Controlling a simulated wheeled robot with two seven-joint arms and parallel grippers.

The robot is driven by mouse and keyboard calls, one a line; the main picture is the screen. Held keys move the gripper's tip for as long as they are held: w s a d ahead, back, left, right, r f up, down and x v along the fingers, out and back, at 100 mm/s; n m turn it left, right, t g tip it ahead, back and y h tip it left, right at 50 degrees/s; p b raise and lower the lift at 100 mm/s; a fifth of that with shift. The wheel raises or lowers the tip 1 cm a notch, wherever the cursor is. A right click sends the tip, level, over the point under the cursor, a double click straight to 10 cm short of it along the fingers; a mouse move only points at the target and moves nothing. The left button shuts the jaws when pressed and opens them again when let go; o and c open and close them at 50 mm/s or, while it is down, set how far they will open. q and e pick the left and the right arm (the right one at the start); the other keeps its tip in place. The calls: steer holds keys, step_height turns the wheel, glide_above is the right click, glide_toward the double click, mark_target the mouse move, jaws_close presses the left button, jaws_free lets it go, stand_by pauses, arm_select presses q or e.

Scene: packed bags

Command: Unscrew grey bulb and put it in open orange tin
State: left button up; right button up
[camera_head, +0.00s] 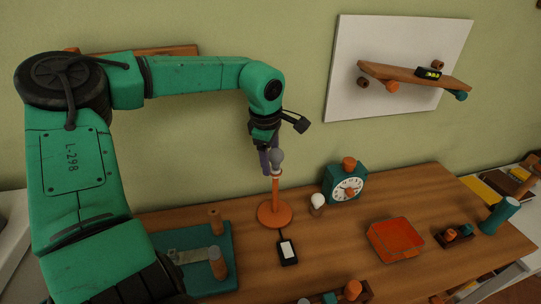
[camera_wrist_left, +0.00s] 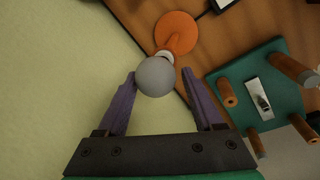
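The grey bulb (camera_head: 277,157) sits upright at the top of an orange lamp stand (camera_head: 273,212) on the wooden table. My left gripper (camera_head: 267,157) is at the bulb, with its purple fingers pointing down. In the left wrist view the fingers are apart, and the grey bulb (camera_wrist_left: 155,76) shows between their tips, closer to the left finger; I cannot tell whether it touches. The orange tin (camera_head: 396,239) lies on the table to the right of the lamp; its inside is hard to make out. My right gripper is not in view.
A white bulb (camera_head: 318,201) stands near the teal clock (camera_head: 345,186), right of the lamp. A black device (camera_head: 288,251) lies in front of the lamp. A teal board with pegs (camera_head: 222,238) is at left. Table between clock and tin is mostly clear.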

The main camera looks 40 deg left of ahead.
arm_select(q)
steer(key=shift+f, duration=0.1)
jaws_close()
steer(key=shift+f+n+b, duration=0.15)
steer(key=shift+n+b, duration=0.4)
steer(key=shift+n, duration=0.15)
steer(key=shift+r+p, duration=0.5)
steer(key=shift+p, duration=0.05)
steer(key=shift+r+p, duration=0.95)
steer(key=shift+r, duration=0.55)
steer(key=shift+s, duration=0.1)
